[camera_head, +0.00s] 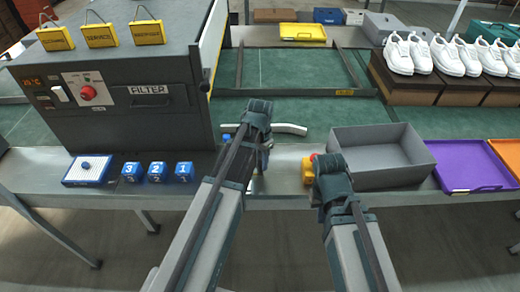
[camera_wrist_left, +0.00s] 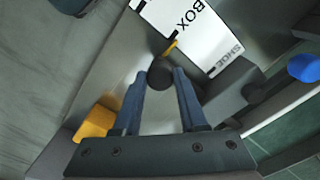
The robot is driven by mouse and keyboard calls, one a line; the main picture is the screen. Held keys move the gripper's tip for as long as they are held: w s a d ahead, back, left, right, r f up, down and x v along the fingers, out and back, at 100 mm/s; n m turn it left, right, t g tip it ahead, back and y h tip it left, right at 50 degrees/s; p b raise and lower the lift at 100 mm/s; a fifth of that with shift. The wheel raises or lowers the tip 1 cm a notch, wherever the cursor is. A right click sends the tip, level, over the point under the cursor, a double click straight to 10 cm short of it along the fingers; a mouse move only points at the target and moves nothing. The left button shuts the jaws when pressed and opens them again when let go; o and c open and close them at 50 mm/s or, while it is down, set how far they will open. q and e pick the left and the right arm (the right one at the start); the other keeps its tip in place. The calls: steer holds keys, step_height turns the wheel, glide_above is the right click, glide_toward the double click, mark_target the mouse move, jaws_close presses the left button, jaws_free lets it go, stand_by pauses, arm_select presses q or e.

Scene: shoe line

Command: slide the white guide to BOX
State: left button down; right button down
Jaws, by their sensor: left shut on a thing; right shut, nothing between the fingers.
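A white bar, seemingly the white guide (camera_head: 290,128), lies over the green belt, its left end hidden behind my left gripper. My left gripper (camera_head: 264,152) is at the belt's near edge. In the left wrist view its fingers (camera_wrist_left: 162,82) are closed on a dark round knob (camera_wrist_left: 160,77). A yellow pointer (camera_wrist_left: 170,47) sticks out beyond the knob toward a white label plate (camera_wrist_left: 207,40) reading BOX and SHOE. The pointer's tip is nearer the BOX lettering. My right gripper (camera_head: 318,178) is shut and empty beside a yellow block with a red top (camera_head: 307,170).
A grey open bin (camera_head: 382,180) stands right of my right gripper, with a purple tray (camera_head: 475,165) beyond it. Blue numbered cubes (camera_head: 157,172) and a dark control cabinet (camera_head: 120,110) are at left. White shoes (camera_head: 445,55) stand on brown boxes at upper right.

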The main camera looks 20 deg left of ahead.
arm_select(q)
steer(key=shift+s+d, duration=0.1)
steer(key=shift+s, duration=0.4)
steer(key=shift+w, duration=0.1)
steer(key=shift+c, duration=2.2)
jaws_free()
step_height(320, 180, up, 14)
steer(key=p, duration=1.4)
steer(key=shift+f, duration=0.1)
steer(key=s+d+n, duration=0.1)
steer(key=s+d, duration=0.4)
steer(key=s, duration=0.2)
steer(key=s+d+n+y, duration=0.1)
steer(key=s+d, duration=0.4)
steer(key=s, duration=0.3)
steer(key=shift+d, duration=0.4)
